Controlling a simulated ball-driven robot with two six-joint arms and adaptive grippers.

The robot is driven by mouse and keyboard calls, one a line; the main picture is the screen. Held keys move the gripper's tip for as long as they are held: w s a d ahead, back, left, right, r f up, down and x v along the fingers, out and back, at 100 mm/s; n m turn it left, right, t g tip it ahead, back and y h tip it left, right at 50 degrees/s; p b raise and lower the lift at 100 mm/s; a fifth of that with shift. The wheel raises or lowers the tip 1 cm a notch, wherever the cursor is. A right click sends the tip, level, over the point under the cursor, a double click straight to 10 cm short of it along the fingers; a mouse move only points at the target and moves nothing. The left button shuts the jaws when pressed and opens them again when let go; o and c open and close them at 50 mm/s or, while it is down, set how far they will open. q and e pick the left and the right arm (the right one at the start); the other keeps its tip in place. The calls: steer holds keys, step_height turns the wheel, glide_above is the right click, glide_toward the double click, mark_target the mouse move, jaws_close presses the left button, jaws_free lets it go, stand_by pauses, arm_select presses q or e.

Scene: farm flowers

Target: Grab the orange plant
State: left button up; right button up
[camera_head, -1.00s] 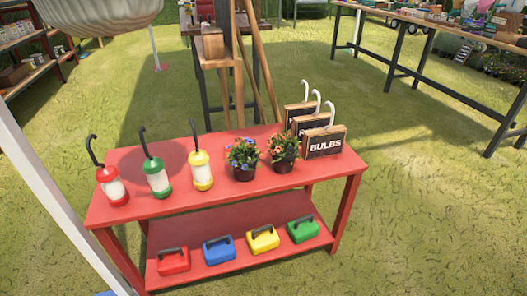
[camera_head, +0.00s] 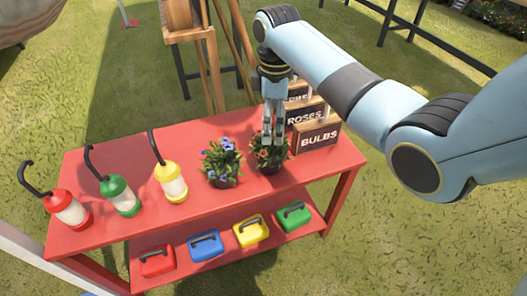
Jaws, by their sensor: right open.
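The orange plant (camera_head: 268,158) stands in a dark pot on the red table, right of the plant with blue flowers (camera_head: 221,162). My right gripper (camera_head: 272,140) points down over the orange plant, its fingers open and reaching its upper leaves. The fingers hide part of the flowers, and I cannot tell whether they touch the plant. My left gripper is not in view.
Wooden signs (camera_head: 319,135) reading ROSES and BULBS stand close right of the orange plant. Red, green and yellow lanterns (camera_head: 170,181) stand at the left. Small coloured boxes (camera_head: 206,246) sit on the lower shelf (camera_head: 180,270). The table front (camera_head: 180,222) is clear.

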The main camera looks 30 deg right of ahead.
steer(key=b, duration=0.1)
glide_above(273, 155)
step_height(273, 155, down, 5)
steer(key=shift+w+r, duration=0.1)
steer(key=shift+r, duration=0.1)
step_height(273, 155, down, 6)
steer(key=shift+b, duration=1.25)
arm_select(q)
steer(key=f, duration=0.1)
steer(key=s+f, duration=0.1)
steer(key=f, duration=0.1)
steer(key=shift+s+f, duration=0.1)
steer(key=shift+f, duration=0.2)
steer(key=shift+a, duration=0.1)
arm_select(e)
steer(key=c, duration=1.3)
steer(key=shift+r, duration=0.15)
